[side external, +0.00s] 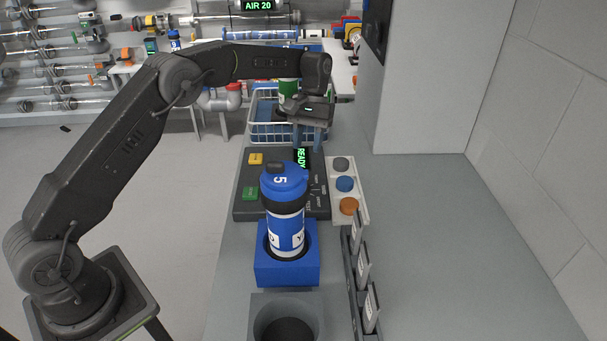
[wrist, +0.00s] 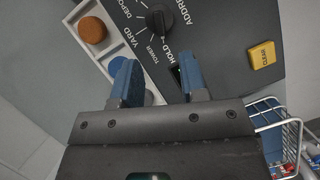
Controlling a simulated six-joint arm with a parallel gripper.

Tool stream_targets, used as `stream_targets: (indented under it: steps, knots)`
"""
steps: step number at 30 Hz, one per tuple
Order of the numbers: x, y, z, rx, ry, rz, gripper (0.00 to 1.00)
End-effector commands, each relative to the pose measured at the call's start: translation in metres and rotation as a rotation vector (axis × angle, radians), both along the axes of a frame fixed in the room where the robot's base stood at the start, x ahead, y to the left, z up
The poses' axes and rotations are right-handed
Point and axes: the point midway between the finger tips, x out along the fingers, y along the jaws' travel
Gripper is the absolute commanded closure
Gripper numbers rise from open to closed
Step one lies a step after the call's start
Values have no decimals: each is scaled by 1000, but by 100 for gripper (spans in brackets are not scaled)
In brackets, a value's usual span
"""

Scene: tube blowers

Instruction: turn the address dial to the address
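The address dial (wrist: 158,18) is a black knob on the dark control panel (wrist: 215,25), at the top of the wrist view. White labels around it read HOLD, TOWER, YARD and DEPOT; I cannot tell clearly which one it points to. My gripper (wrist: 158,78) is open and empty, its two blue fingers apart from the dial, which lies beyond the fingertips. In the side view my gripper (side external: 307,143) points down over the far end of the panel (side external: 242,210). A blue-capped carrier (side external: 285,215) marked 5 stands in front; its white label shows only partial letters.
The carrier stands in a blue holder (side external: 287,272). A wire basket (side external: 260,130) stands behind.

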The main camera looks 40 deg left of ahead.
Motion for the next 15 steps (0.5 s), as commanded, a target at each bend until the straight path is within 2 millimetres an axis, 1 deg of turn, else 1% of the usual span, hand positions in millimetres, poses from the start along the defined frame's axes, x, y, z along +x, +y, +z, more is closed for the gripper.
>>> stream_targets:
  steps: [3,9,12,15]
  knots:
    - [-9,-4,-21,0,3,-2,61]
    - [-21,-10,-54,0,1,-1,61]
    - [-25,-12,-65,0,1,-1,61]
    - [-27,-13,-73,0,0,-1,61]
